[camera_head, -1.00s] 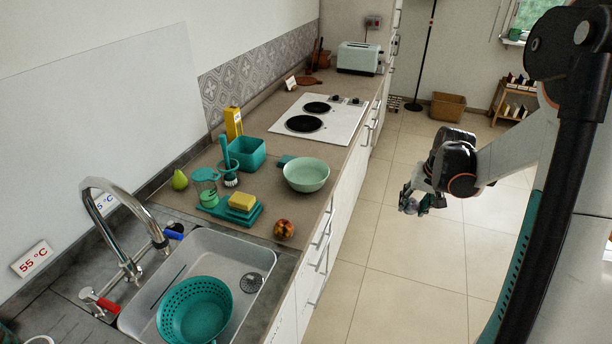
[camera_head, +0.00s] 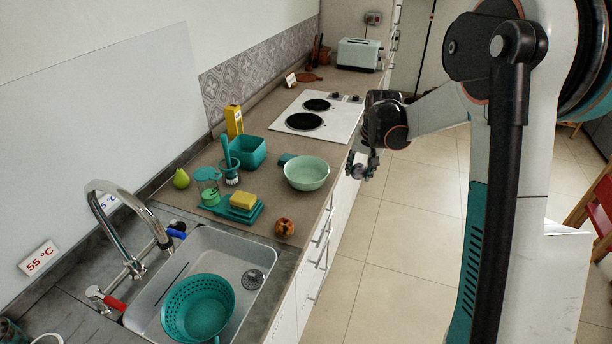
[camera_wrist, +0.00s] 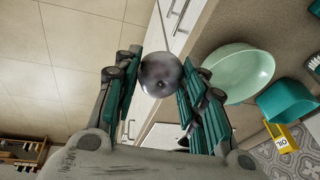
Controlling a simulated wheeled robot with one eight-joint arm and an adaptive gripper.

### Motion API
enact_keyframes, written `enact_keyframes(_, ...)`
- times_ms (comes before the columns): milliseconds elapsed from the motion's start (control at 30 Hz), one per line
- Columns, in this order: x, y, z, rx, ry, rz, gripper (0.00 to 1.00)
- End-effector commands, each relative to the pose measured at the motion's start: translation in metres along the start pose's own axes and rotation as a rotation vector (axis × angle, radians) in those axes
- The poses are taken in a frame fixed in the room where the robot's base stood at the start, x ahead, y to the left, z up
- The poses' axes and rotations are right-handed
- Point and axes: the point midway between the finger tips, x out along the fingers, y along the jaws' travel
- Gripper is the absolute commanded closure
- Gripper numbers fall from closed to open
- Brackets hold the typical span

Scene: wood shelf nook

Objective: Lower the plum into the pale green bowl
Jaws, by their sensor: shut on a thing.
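The plum (camera_wrist: 161,74) is dark, greyish purple and round, held between the two teal-padded fingers of my gripper (camera_wrist: 158,88) in the wrist view. In the head view my gripper (camera_head: 362,170) is beside the counter's front edge, to the right of the pale green bowl, with the plum mostly hidden by the fingers. The pale green bowl (camera_head: 306,174) stands upright on the counter and looks empty.
The sink (camera_head: 245,262) is nearer. Floor (camera_head: 400,230) lies right of the counter.

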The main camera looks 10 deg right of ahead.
Motion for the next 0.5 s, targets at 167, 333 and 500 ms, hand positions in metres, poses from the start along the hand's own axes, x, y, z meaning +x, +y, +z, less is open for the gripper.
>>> enact_keyframes(167, 0.002, -0.033, -0.01, -0.003, 0.0, -0.001, 0.89)
enact_keyframes(333, 0.006, -0.062, -0.019, -0.002, 0.0, -0.001, 0.89)
enact_keyframes(500, 0.011, -0.091, -0.027, -0.003, 0.0, -0.001, 0.89)
